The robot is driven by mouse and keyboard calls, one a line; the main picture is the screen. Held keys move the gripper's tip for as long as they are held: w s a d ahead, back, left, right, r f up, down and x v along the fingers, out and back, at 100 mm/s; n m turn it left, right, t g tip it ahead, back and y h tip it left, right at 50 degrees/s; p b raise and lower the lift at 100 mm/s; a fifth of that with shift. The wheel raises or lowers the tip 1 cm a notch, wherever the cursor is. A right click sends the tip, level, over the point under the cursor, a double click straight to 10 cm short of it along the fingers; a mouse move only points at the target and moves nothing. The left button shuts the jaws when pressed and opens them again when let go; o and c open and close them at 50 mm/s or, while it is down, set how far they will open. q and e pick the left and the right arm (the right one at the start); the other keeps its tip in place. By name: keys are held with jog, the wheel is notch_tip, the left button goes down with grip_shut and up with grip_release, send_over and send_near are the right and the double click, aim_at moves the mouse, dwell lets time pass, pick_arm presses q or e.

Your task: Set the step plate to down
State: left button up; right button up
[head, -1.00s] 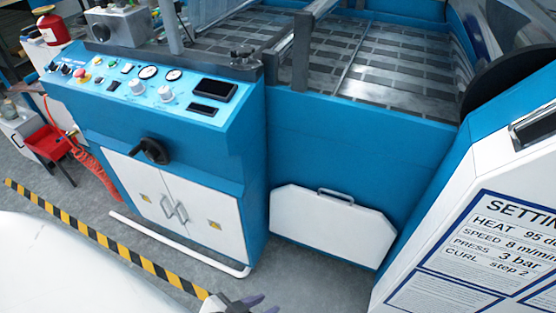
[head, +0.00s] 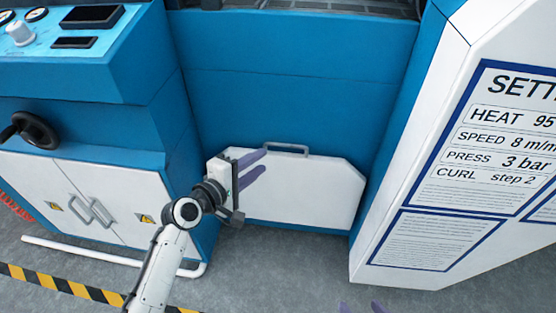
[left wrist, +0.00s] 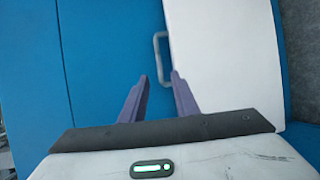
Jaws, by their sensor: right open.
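The step plate (head: 300,195) is a white panel with cut upper corners, standing upright against the blue machine front. Its grey bar handle (head: 287,147) is at its top edge. My left gripper (head: 267,160) is open and empty in front of the plate's upper left part, just left of the handle in the head view. In the left wrist view the handle (left wrist: 158,55) lies beyond the fingertips, roughly between them and apart from them. My right gripper (head: 360,307) shows only its purple fingertips at the bottom edge; they are open and apart from the plate.
A control cabinet with a black hand wheel (head: 35,130) stands left. A white rail (head: 110,257) runs low before it. A white housing with a settings sign (head: 480,150) stands right, reading "CURL step 2". The grey floor (head: 270,270) before the plate is clear.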

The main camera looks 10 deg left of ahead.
aim_at(282, 146)
pick_arm(q)
jog(key=b+x, duration=0.3)
jog(key=x, duration=0.6)
jog(key=shift+w, duration=0.1)
jog(key=shift+w+d, duration=0.2)
jog(key=shift+w, duration=0.2)
pick_arm(e)
jog(key=shift+w+a+f+n+g, duration=0.2)
jog(key=shift+w+a+f, duration=0.15)
jog(key=shift+f, duration=0.25)
jog(key=shift+w+a+f+n+g, duration=0.1)
jog(key=shift+w+a+f+g, duration=0.1)
jog(key=shift+a+f, duration=0.3)
pick_arm(q)
grip_shut()
